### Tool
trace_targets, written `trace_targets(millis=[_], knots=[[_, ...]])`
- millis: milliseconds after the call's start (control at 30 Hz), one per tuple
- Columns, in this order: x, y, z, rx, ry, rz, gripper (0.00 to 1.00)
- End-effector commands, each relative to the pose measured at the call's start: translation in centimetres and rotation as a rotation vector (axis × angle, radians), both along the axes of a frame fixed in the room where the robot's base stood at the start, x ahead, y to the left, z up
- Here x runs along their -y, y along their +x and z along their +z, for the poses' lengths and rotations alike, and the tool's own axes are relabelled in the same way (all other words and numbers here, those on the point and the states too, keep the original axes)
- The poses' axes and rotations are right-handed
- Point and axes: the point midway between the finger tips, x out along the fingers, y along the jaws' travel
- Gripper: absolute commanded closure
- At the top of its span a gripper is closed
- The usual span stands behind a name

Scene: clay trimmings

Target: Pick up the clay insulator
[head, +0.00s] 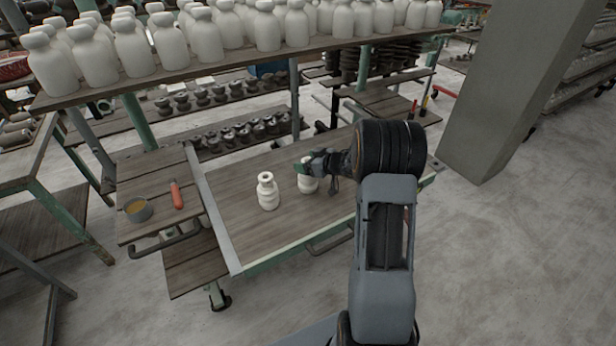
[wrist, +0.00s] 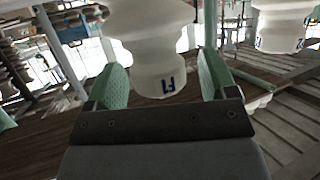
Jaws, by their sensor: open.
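A pale cream clay insulator (head: 307,184) stands upright on the wooden cart top (head: 300,222), partly covered by my gripper (head: 303,169) in the head view. In the wrist view this insulator (wrist: 155,50) fills the space between the two green fingers of my gripper (wrist: 162,77). The fingers are open, one on each side of it, with a gap seen at the right finger. Blue marking shows on its surface. A second clay insulator (head: 268,191) stands upright to the left, clear of my gripper. It also shows at the upper right of the wrist view (wrist: 285,22).
A shelf (head: 100,90) crowded with large white bottle-shaped pieces (head: 170,42) stands behind the cart. A side board (head: 150,180) at left holds a small bowl (head: 138,210) and an orange-handled tool (head: 177,195). A concrete pillar (head: 515,90) rises at right.

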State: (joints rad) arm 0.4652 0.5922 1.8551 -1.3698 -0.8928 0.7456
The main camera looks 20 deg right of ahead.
Motion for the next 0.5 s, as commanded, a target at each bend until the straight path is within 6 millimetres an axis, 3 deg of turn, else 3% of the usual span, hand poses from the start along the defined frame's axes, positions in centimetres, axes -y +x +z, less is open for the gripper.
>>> trace_targets(millis=[167,500], knots=[[0.0,0.0,-0.01,0.0,0.0,0.0,0.22],[0.01,-0.02,0.01,0.0,0.0,0.0,0.53]])
